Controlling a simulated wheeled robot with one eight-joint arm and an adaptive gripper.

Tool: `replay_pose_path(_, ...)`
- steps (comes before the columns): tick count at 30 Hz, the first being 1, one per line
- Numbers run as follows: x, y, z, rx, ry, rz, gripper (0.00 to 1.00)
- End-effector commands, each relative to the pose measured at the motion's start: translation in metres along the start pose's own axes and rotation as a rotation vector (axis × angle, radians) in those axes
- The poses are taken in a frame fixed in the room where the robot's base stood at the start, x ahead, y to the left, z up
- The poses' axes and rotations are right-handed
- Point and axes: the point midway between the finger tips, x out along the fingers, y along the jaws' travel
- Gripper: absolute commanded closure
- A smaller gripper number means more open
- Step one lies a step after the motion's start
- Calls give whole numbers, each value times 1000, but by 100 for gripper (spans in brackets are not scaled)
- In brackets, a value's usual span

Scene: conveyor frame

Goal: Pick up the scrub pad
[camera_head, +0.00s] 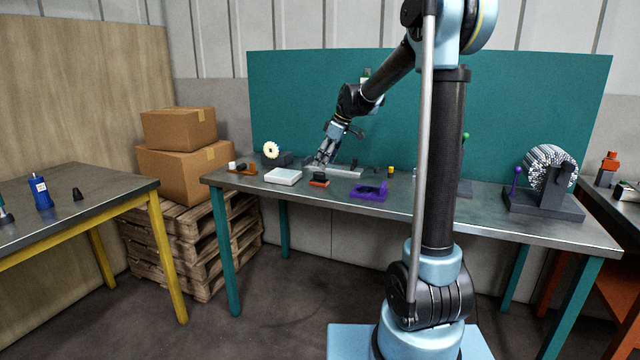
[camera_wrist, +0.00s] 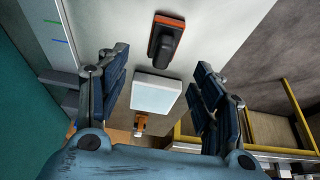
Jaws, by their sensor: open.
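An orange block with a black handle on top, which looks like the scrub pad (camera_head: 319,182), lies on the grey worktable (camera_head: 400,207) near its front edge, left of the middle. In the wrist view the scrub pad (camera_wrist: 167,42) is at the top centre, beyond the fingers and in line with the gap between them. My gripper (camera_head: 323,158) is over the table, behind the pad in the head view, with its fingers pointing down. In the wrist view my gripper's (camera_wrist: 162,70) two fingers are spread wide with nothing between them held. The pad is apart from the fingers.
A white flat box (camera_head: 283,176) lies left of the pad, and a purple tray-like part (camera_head: 369,191) lies to its right. A small orange-brown item (camera_head: 241,169) sits farther left. A light grey bar (camera_head: 346,172) lies behind the pad.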

Motion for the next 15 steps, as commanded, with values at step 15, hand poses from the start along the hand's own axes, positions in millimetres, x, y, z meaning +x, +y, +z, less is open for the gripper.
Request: replay_pose_path(15, 50, -3, 1, -1, -1, -1, 39)
